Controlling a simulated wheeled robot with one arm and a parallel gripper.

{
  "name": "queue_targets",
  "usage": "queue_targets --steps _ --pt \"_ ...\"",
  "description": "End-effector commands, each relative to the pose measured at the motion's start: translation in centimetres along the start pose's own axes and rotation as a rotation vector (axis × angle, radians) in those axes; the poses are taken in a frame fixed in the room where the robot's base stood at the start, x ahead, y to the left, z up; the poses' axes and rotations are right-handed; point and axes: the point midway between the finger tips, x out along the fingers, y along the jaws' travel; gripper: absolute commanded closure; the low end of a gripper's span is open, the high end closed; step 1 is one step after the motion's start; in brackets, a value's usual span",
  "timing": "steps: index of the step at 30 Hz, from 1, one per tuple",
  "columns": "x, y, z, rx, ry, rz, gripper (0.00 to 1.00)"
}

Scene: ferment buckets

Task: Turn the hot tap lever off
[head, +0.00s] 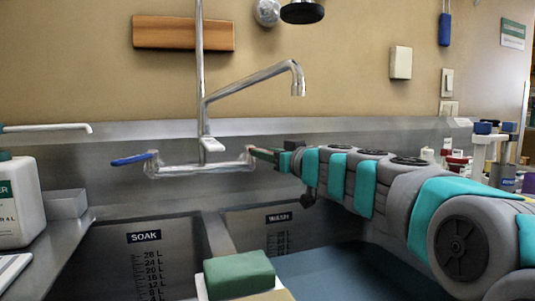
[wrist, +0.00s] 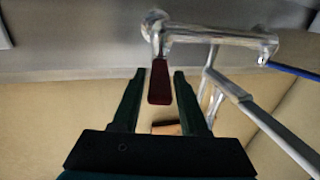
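The hot tap lever (wrist: 160,84) is dark red and sits at one end of the chrome tap body (wrist: 222,38) in the wrist view. My gripper (wrist: 160,72) is open, with one green finger on each side of the lever and a visible gap to both. The blue cold lever (head: 131,159) points left from the other end.
The tap's spout (head: 255,78) rises above. Below are the SOAK basin (head: 122,262) and the WASH basin (head: 255,232), with a green sponge (head: 240,273) in front. A white jug (head: 20,205) stands left. Bottles and other items crowd the right.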

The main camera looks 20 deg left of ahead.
Motion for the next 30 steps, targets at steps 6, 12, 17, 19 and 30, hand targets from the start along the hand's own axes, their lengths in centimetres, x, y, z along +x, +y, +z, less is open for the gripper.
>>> queue_targets --steps 6,12,17,19,30 --pt "0.00 0.01 0.00 0.000 0.000 0.000 0.83" --pt "0.00 0.01 0.00 0.000 0.000 0.000 1.00" --pt "0.00 0.01 0.00 0.000 0.000 0.000 1.00" --pt "-0.01 0.01 0.00 0.000 0.000 0.000 1.00" --pt "-0.01 0.01 0.00 0.000 0.000 0.000 1.00"
